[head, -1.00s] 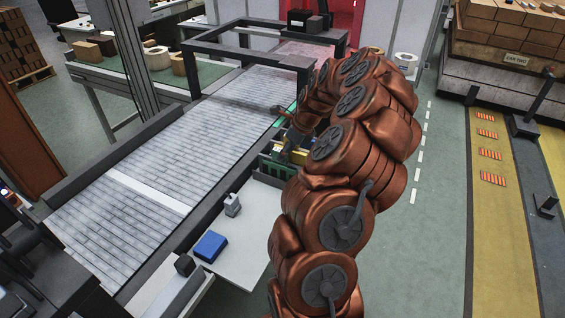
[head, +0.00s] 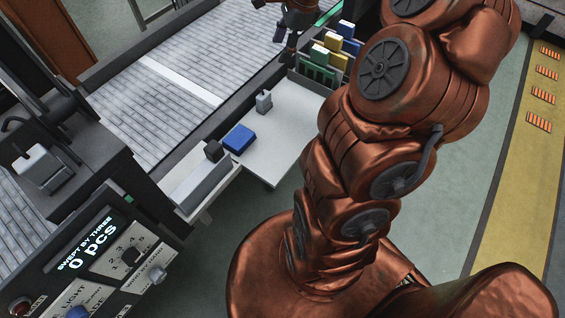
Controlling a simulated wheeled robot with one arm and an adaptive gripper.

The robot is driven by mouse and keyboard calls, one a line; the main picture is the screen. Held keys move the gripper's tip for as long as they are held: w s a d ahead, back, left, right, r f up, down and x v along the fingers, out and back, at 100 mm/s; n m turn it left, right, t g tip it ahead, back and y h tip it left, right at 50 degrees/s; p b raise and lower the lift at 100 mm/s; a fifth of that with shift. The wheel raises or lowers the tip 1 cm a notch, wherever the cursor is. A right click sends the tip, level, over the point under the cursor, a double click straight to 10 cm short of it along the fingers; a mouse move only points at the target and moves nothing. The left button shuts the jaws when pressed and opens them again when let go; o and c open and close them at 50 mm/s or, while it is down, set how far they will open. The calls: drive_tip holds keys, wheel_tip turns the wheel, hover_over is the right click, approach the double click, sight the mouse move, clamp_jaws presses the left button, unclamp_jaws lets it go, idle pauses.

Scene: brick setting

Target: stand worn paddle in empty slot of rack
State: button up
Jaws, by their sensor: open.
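The rack (head: 314,75) stands at the far end of a white side table, beside the belt. Green, yellow (head: 335,62) and blue (head: 351,46) paddles stand upright in it. I cannot tell which paddle is worn, nor make out an empty slot, as my arm covers the rack's right side. My gripper (head: 284,44) is at the top of the head view, just left of the rack and over the belt's near edge. Its dark fingers point down; it is open, and I see nothing held in it.
On the white table (head: 282,130) lie a blue block (head: 239,138) and a small grey object (head: 264,101). A dark cube (head: 213,150) sits at its near end. The grey belt (head: 160,100) runs alongside. A control panel (head: 105,255) stands at lower left.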

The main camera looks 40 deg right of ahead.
drive_tip(key=s+a+r+n+g, duration=0.1)
drive_tip(key=s+a+n, duration=0.35)
drive_tip(key=a, duration=0.35)
drive_tip(key=s+a+n+g, duration=0.1)
drive_tip(key=s+a+n, duration=0.3)
drive_tip(key=a+n, duration=0.25)
drive_tip(key=s+a+f+n+g+h, duration=0.1)
drive_tip(key=s+a+n, duration=0.2)
drive_tip(key=s, duration=0.6)
drive_tip(key=s+a+f+n+g+h, duration=0.1)
drive_tip(key=s+a+n, duration=0.2)
drive_tip(key=s+n, duration=0.5)
drive_tip(key=shift+s+a+f+n+g, duration=0.3)
drive_tip(key=shift+s+f+g, duration=0.1)
drive_tip(key=shift+s, duration=0.4)
